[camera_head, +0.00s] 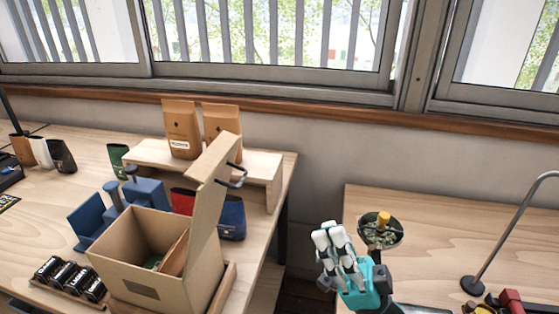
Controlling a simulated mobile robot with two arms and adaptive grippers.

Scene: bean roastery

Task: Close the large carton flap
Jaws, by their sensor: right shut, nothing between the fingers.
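The cardboard carton (145,268) stands on the wooden table at the lower left, its top open. Its large flap (207,195) stands up along the right side, leaning a little to the right at the top, with a dark handle (237,174) on its right face. A brown panel (173,256) slants inside the opening, and something green shows partly below it. My right gripper (330,236) is shut and empty, to the right of the carton and clear of the flap. My left gripper is out of view.
A low wooden shelf (268,181) with two brown coffee bags (182,130) stands behind the carton. A blue device (147,192) is behind it at left, a rack of black tins (72,277) left. A bowl (380,232) and a lamp (502,235) stand on the right table; a gap separates the tables.

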